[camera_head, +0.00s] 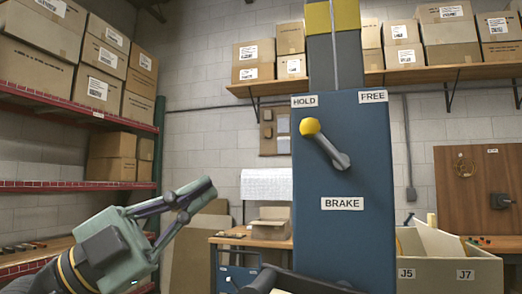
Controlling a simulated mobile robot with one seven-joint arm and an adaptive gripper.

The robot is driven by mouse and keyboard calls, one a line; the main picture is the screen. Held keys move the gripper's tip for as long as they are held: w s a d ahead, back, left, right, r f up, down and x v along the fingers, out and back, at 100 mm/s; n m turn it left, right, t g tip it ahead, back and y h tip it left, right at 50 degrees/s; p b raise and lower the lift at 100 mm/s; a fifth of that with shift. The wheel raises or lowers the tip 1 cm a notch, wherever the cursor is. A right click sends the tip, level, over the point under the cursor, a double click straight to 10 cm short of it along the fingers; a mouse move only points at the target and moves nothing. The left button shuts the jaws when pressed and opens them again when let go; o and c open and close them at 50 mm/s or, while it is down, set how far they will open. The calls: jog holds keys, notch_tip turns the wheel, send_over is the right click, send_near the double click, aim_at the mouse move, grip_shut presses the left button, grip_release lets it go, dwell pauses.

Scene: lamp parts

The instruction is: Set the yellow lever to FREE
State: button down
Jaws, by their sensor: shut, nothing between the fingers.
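The yellow lever (309,127) is a round yellow knob on a grey arm, mounted on the blue brake column (343,235). Its arm runs from a pivot at the lower right up to the left, so the knob points toward the HOLD label (304,101). The FREE label (373,97) is at the top right of the column face, and the BRAKE label (342,203) is below the lever. My gripper (207,188) is shut and empty at the lower left. It is apart from the lever, to its left and lower in the picture.
Shelves with cardboard boxes (97,88) stand at the left. An open bin (450,262) marked J5 and J7 sits right of the column. A workbench (230,238) is behind. The space between my gripper and the lever looks clear.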

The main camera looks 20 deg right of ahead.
jog(key=shift+s+d, duration=0.1)
jog(key=shift+s, duration=0.05)
jog(key=p, duration=0.5)
send_near(300, 131)
jog(key=x, duration=0.6)
jog(key=shift+d+r, duration=0.3)
jog(key=shift+d, duration=0.1)
